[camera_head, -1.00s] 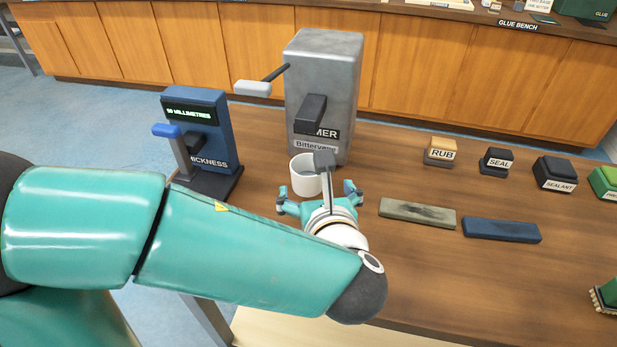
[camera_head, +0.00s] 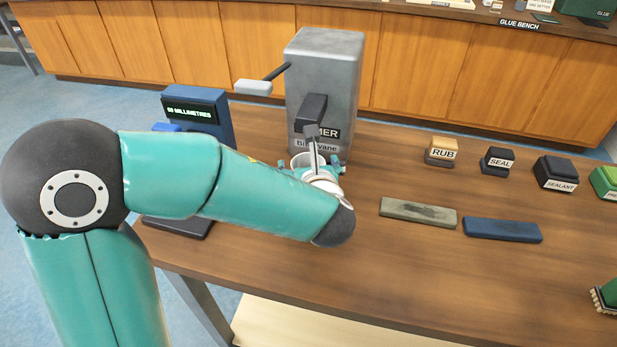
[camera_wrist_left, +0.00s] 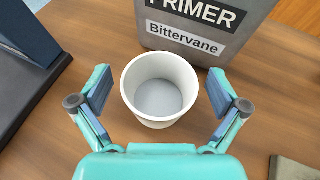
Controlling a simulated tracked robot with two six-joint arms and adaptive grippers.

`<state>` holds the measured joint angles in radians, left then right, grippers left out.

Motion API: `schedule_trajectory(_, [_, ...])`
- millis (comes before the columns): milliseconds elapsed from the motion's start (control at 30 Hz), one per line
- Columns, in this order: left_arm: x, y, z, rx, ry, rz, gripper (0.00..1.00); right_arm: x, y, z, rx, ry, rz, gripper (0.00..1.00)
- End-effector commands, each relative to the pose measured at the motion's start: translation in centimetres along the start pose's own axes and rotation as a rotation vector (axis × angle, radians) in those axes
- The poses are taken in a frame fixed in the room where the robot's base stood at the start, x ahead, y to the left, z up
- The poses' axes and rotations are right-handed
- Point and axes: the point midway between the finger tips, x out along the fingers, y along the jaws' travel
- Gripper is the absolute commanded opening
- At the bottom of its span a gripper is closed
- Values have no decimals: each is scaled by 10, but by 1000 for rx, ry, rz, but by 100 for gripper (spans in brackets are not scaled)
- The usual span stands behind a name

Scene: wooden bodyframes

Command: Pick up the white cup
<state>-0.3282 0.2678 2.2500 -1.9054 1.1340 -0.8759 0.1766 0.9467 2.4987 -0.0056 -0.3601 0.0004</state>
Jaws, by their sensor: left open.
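The white cup (camera_wrist_left: 159,121) stands upright on the wooden table in the left wrist view, with a grey inside bottom. It sits in front of the grey primer machine. My left gripper (camera_wrist_left: 160,90) is open, with one finger on each side of the cup and a gap between each finger and the wall. In the head view only the rim of the cup (camera_head: 300,161) shows behind my left gripper (camera_head: 318,169); my arm and wrist hide the rest. My right gripper is not in view.
The grey primer machine (camera_head: 336,75) stands right behind the cup. The blue thickness gauge (camera_head: 200,100) is to the left, partly hidden by my arm. A grey-green bar (camera_head: 417,213) and a blue bar (camera_head: 502,230) lie to the right.

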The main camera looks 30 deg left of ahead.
Motion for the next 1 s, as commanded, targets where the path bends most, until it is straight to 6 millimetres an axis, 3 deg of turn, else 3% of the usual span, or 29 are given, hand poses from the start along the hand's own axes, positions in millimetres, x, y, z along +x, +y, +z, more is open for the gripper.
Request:
schedule_trajectory(200, [0, 0, 0, 0, -1, -1, 97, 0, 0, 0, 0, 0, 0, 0])
schedule_trajectory(633, [0, 0, 0, 0, 0, 0, 27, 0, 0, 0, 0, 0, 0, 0])
schedule_trajectory(1000, [-2, -1, 4, 0, -2, -1, 27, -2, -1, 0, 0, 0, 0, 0])
